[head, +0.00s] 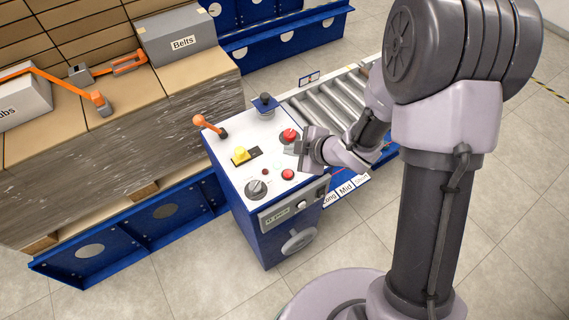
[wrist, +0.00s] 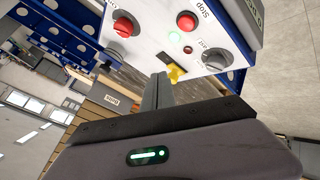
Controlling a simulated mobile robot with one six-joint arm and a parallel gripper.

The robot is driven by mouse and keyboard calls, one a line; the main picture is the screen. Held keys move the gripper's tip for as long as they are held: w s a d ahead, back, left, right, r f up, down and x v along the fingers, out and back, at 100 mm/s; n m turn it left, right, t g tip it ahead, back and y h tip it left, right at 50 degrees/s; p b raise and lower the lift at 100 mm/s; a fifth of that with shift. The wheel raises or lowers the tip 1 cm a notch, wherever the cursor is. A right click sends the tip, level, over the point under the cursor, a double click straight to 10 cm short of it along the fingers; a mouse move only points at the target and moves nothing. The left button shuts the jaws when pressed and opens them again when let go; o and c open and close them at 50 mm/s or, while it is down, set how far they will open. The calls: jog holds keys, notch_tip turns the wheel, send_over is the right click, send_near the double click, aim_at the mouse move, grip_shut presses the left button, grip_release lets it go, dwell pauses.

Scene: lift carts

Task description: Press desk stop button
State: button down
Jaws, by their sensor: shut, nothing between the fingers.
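The control desk (head: 220,146) has a white top and blue sides. Its red stop button (head: 288,174) is on the front right of the top. In the wrist view the stop button (wrist: 186,21) shows beside a printed "Stop" label, near the top edge. My gripper (head: 301,150) is over the right side of the desk, behind the button and close to a red knob (head: 290,136). In the wrist view my shut gripper (wrist: 159,80) points toward the panel, with nothing held. It appears apart from the button. The exact gap above the panel cannot be told.
A yellow switch (head: 240,155), a grey knob (head: 256,188), an orange lever (head: 209,124) and a dark-blue knob (head: 265,103) also stand on the desk. A roller conveyor (head: 327,103) lies behind right, stacked boxes (head: 150,110) left. The front floor is clear.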

aim_at(290, 175)
dwell(0.3)
notch_tip(290, 175, down, 9)
jog(key=b, duration=0.8)
dwell(1.7)
jog(key=shift+f+b, duration=0.3)
jog(key=shift+f+b, duration=0.4)
dwell(0.4)
jog(key=shift+r, duration=0.1)
jog(key=shift+r+p, duration=0.65)
jog(key=shift+r, duration=0.05)
